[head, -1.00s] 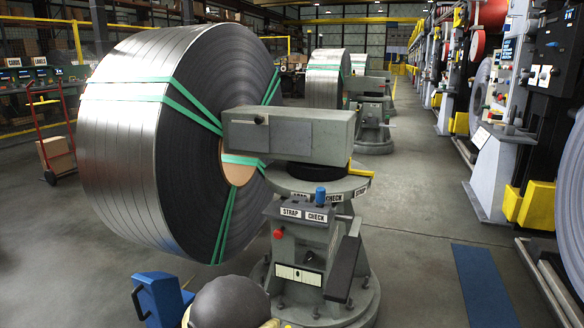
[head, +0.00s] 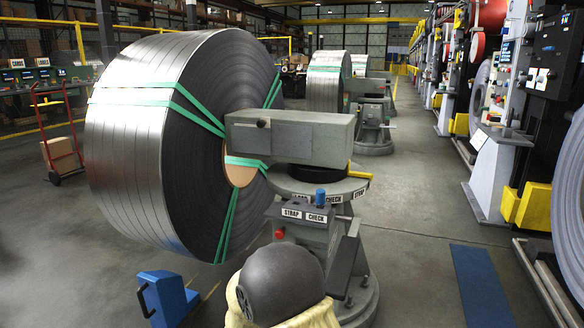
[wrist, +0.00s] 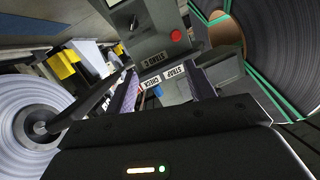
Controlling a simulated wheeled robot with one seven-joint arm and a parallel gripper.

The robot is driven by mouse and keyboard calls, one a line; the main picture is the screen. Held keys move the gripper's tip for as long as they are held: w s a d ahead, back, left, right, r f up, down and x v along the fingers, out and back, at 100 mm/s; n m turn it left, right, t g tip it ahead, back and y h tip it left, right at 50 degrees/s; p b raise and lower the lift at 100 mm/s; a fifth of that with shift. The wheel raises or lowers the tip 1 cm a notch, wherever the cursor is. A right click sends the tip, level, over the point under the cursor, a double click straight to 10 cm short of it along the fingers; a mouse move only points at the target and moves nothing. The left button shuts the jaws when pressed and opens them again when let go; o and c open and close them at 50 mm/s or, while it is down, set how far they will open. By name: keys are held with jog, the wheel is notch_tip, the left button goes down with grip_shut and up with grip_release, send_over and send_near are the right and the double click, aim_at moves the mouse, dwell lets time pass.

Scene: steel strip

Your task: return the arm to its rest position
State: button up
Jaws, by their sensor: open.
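My gripper (wrist: 160,84) shows in the wrist view with its two dark fingers apart and nothing between them. Beyond the fingers are the STRAP CHECK labels and the grey stand of the coil holder, tilted in that view. In the head view my arm shows only as a dark rounded joint with a cream cover at the bottom middle, in front of the stand. The rest of the arm and my gripper are not visible there.
A large steel strip coil (head: 125,150) with green straps hangs on the grey coil holder (head: 300,140). A blue block (head: 168,297) stands on the floor at the lower left. A red hand truck (head: 50,130) stands farther left. Machines line the right; the aisle floor is open.

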jog(key=s+d+r+n+g+y+p, duration=0.35)
jog(key=s+d+r+g, duration=0.2)
jog(key=d, duration=0.35)
jog(key=s+d+r+g+p, duration=0.1)
jog(key=s+d+g+p, duration=0.1)
jog(key=s+d, duration=0.35)
jog(key=s+d+r+n+g+p, duration=0.1)
jog(key=s+d+g, duration=0.2)
jog(key=s, duration=0.6)
jog(key=s+d+r+g+p, duration=0.1)
jog(key=s+d+g+p, duration=0.1)
jog(key=s+d, duration=0.35)
jog(key=w+a+p+v, duration=0.1)
jog(key=w+p+v, duration=0.1)
jog(key=p+v, duration=1)
jog(key=w+a+r+p+v, duration=0.1)
jog(key=w+p+v, duration=0.1)
jog(key=p+v, duration=1)
jog(key=w+a+p+v, duration=0.1)
jog(key=w+p+v, duration=0.2)
jog(key=p+v, duration=1)
jog(key=shift+r+p, duration=0.35)
jog(key=shift+r, duration=0.05)
